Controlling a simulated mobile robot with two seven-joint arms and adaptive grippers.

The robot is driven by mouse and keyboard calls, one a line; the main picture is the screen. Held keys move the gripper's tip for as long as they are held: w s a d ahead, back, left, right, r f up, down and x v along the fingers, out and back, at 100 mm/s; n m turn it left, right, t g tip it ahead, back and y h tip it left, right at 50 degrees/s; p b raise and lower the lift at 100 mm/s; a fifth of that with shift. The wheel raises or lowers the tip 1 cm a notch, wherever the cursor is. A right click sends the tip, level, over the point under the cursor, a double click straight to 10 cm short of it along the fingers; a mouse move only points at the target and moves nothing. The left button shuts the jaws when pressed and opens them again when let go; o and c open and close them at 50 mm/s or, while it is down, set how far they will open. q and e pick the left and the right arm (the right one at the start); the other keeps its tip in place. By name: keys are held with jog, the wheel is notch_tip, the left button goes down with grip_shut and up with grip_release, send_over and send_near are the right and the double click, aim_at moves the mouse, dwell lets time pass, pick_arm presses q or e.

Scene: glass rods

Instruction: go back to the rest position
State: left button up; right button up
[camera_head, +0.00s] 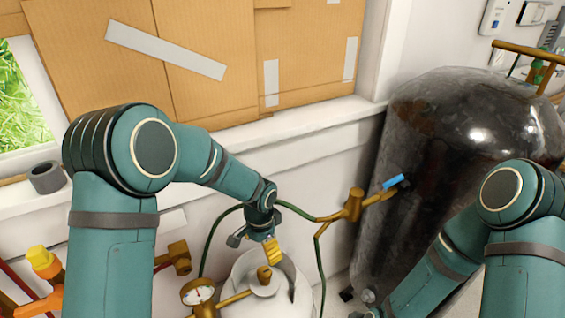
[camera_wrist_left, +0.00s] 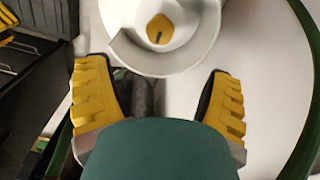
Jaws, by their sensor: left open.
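My left gripper (camera_head: 268,250) hangs at the end of my bent left arm, over the white gas cylinder (camera_head: 245,268) at the lower middle. In the left wrist view, its two yellow ribbed fingers (camera_wrist_left: 158,72) stand wide apart with nothing between them. The cylinder's white collar (camera_wrist_left: 190,62) and its brass-coloured valve (camera_wrist_left: 158,29) lie just beyond the fingertips. My right arm comes down at the right of the head view, and its gripper is out of the picture. No glass rods can be made out.
A large dark tank (camera_head: 455,130) stands at the right, with a blue-handled valve (camera_head: 393,181). Brass pipes, a gauge (camera_head: 197,291) and a green hose (camera_head: 320,262) surround the cylinder. A grey tape roll (camera_head: 47,177) lies on the sill. Cardboard (camera_head: 210,85) covers the window behind.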

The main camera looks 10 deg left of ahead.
pick_arm(q)
jog(key=s+f+n+h, duration=0.2)
jog(key=s+f+n, duration=0.3)
jog(key=s, duration=0.4)
jog(key=s+f+n+t+h, duration=0.1)
jog(key=s+f+n+h, duration=0.1)
jog(key=s+f+n, duration=0.3)
jog(key=s+f, duration=0.3)
jog(key=s, duration=0.1)
jog(key=shift+d+n+t, duration=0.3)
jog(key=shift+n, duration=0.1)
